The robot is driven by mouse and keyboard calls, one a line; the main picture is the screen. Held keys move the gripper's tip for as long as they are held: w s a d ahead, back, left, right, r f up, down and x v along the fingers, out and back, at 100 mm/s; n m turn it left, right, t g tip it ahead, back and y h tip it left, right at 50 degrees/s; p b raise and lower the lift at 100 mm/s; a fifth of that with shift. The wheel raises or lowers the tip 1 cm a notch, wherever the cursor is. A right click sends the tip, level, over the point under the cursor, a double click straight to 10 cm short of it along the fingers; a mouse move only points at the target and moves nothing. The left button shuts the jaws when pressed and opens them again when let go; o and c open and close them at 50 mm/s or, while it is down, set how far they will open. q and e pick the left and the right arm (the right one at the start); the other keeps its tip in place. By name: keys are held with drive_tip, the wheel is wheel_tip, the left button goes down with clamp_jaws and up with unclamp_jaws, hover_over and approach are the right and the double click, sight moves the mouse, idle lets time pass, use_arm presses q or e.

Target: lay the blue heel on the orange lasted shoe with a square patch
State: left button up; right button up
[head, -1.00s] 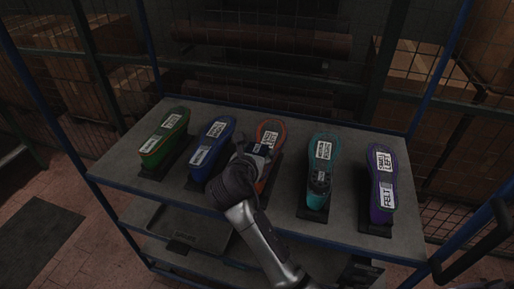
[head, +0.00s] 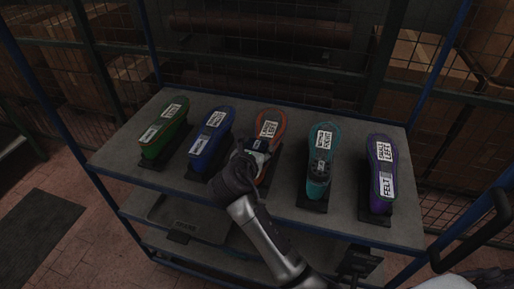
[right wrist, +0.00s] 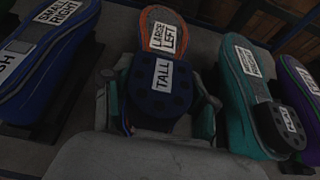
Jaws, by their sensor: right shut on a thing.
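The orange lasted shoe (head: 267,126) lies sole up on the shelf, third from the left, with a "LARGE LEFT" label near its toe. It also shows in the right wrist view (right wrist: 161,22). My right gripper (head: 254,155) is shut on the blue heel (right wrist: 160,88), a dark blue piece with round holes and a "TALL" label. The heel is over the near end of the orange shoe. I cannot tell whether it touches the sole. It hides that end, so no square patch shows. My left gripper is not in view.
Green (head: 164,135) and blue (head: 211,139) shoes stand to the left; teal (head: 321,150) and purple (head: 382,172) ones to the right. A dark heel marked "FLAT" (right wrist: 285,125) sits on the teal shoe. A tray (head: 185,222) is on the lower shelf.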

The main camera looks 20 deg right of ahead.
drive_tip(key=shift+f, duration=0.55)
drive_tip(key=o, duration=1.3)
drive_tip(key=shift+f, duration=0.1)
drive_tip(key=v, duration=0.7)
drive_tip(key=shift+s+a, duration=0.15)
drive_tip(key=shift+s, duration=0.05)
